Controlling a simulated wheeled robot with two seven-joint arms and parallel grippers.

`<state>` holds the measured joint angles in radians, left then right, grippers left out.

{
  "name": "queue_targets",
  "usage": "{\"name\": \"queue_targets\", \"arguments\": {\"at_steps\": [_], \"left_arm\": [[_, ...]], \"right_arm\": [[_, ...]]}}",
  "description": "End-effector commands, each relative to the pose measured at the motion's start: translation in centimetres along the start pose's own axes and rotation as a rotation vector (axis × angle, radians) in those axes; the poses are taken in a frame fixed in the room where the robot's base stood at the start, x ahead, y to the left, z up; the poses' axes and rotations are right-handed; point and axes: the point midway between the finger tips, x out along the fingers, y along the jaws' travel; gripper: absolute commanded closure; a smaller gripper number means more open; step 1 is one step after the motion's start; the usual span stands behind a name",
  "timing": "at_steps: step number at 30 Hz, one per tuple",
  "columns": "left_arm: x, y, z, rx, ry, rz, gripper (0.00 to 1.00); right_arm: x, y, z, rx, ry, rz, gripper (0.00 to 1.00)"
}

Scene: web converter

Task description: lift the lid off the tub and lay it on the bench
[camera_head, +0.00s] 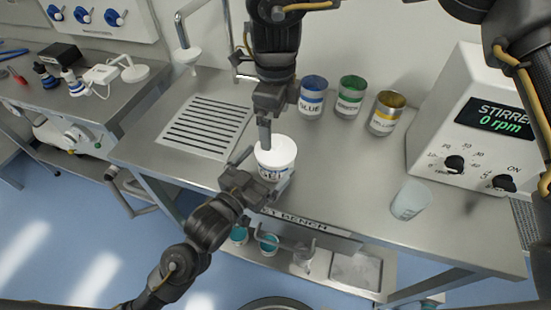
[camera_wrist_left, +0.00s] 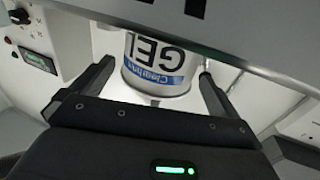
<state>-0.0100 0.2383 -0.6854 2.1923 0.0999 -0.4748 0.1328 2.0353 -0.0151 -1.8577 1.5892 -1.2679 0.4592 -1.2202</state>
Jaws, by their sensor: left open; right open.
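The white tub (camera_head: 273,171), with a blue-striped GEL label, stands on the steel bench (camera_head: 330,185) near its front edge. Its white lid (camera_head: 281,151) shows on top. My left gripper (camera_head: 263,172) is open low at the tub's front, with a finger on either side of it. The left wrist view shows the tub (camera_wrist_left: 158,72) between the spread fingers, with a gap at the left finger. My right gripper (camera_head: 265,136) comes from above and is open, a finger reaching down over the lid's left part. Its other finger is hard to make out, and I cannot tell whether it touches the lid.
Blue (camera_head: 312,97), green (camera_head: 350,97) and yellow (camera_head: 386,113) cans stand behind to the right. A translucent beaker (camera_head: 411,200) and the stirrer box (camera_head: 481,130) are on the right. A slotted drain plate (camera_head: 205,126) lies left. Bench between tub and beaker is clear.

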Motion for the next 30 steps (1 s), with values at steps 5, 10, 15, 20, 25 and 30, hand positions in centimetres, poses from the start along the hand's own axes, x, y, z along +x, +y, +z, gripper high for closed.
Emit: {"name": "queue_targets", "arguments": {"at_steps": [5, 10, 15, 20, 25, 30], "left_arm": [[1.6, 0.0, 0.0, 0.0, 0.0, 0.0, 0.0], [2.0, 0.0, 0.0, 0.0, 0.0, 0.0, 0.0], [2.0, 0.0, 0.0, 0.0, 0.0, 0.0, 0.0], [1.9, 0.0, 0.0, 0.0, -0.001, 0.0, 0.18], [1.9, 0.0, 0.0, 0.0, -0.001, 0.0, 0.41], [1.9, 0.0, 0.0, 0.0, -0.001, 0.0, 0.57]], "right_arm": [[0.0, 0.0, 0.0, 0.0, 0.0, 0.0, 0.0], [0.0, 0.0, 0.0, 0.0, 0.0, 0.0, 0.0], [0.0, 0.0, 0.0, 0.0, 0.0, 0.0, 0.0], [0.0, 0.0, 0.0, 0.0, 0.0, 0.0, 0.0], [0.0, 0.0, 0.0, 0.0, 0.0, 0.0, 0.0], [0.0, 0.0, 0.0, 0.001, -0.001, 0.0, 0.05]]}}
